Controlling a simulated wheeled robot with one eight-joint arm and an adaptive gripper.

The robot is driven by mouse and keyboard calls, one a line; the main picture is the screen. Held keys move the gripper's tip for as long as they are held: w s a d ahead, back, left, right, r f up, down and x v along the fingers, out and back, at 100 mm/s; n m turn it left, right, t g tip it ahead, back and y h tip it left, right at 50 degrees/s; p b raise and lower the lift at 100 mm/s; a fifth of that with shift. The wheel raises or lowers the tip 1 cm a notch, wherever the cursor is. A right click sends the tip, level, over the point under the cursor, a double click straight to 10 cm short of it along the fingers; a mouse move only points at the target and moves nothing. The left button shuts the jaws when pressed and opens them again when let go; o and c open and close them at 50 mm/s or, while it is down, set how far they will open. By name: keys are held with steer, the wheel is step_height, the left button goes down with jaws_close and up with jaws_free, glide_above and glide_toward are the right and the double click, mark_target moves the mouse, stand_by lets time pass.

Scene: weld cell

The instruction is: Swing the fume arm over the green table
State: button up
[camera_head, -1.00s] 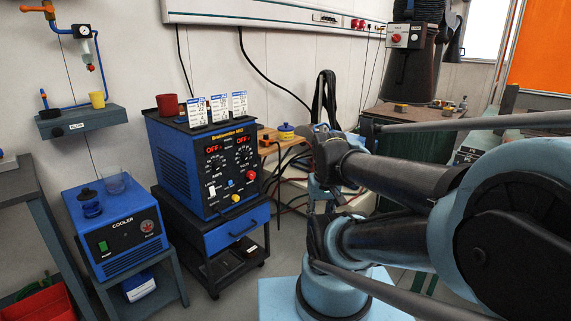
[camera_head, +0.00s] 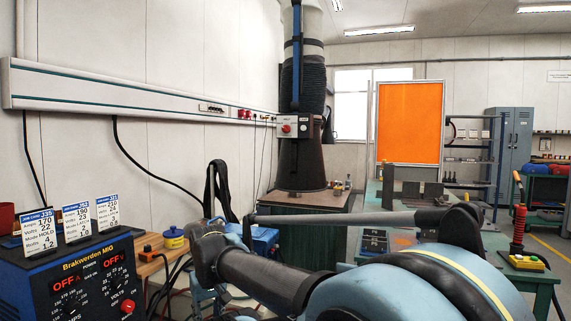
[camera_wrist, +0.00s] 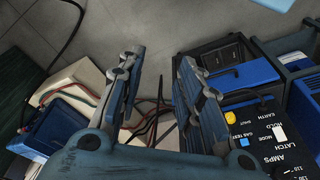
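The fume arm (camera_head: 302,95) shows in the head view as a thick dark ribbed hose with a blue strip, ending in a wide black hood (camera_head: 301,160). The hood is over or on a wooden-topped bench (camera_head: 318,204) by the wall; I cannot tell if it touches. The green table (camera_head: 528,276) is to its right, partly hidden by my arm. My gripper (camera_wrist: 162,62) is open and empty in the wrist view, its fingers pointing down toward the floor beside the welder. It is well in front of the hood and apart from it.
The blue welder (camera_head: 88,275) with price-like cards stands at the left. Dark plates (camera_head: 422,192) stand on the green table. An orange screen (camera_head: 410,122), shelves and grey lockers (camera_head: 514,140) are behind. Cables and a blue box (camera_wrist: 55,130) lie below my gripper.

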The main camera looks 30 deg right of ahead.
steer(key=w+d+r+m+t, duration=0.1)
steer(key=w+d+r+t, duration=0.15)
steer(key=w+r, duration=0.45)
steer(key=w+d+r+m+t, duration=0.1)
steer(key=w+d+r, duration=0.3)
steer(key=w+r, duration=0.25)
step_height(320, 180, up, 33)
steer(key=m+t+h, duration=0.5)
steer(key=m+h, duration=0.1)
steer(key=h, duration=0.2)
glide_above(293, 156)
steer(key=s+a, duration=1)
steer(key=s, duration=0.3)
steer(key=x, duration=1.7)
steer(key=shift+d+f, duration=0.1)
jaws_close()
